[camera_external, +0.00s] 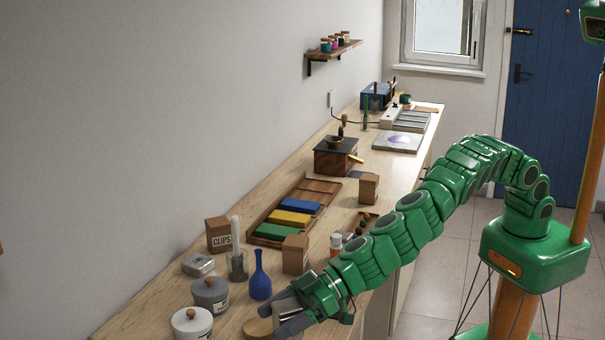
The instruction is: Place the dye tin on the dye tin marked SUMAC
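My gripper (280,316) is low over the near end of the bench, pointing left. Its grey fingers lie close to a round wooden-topped item (257,328); I cannot tell whether they touch it. A small pale grey surface shows between the fingers, but I cannot tell whether it is a held thing. A grey-lidded round tin (210,296) with a pale label stands left of the gripper. A white-lidded round tin (192,324) stands nearer the camera. Their labels are too small to read, so I cannot tell which is marked SUMAC.
A blue bottle (260,282) stands just behind the gripper. A wooden tray (322,191) holds coloured blocks.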

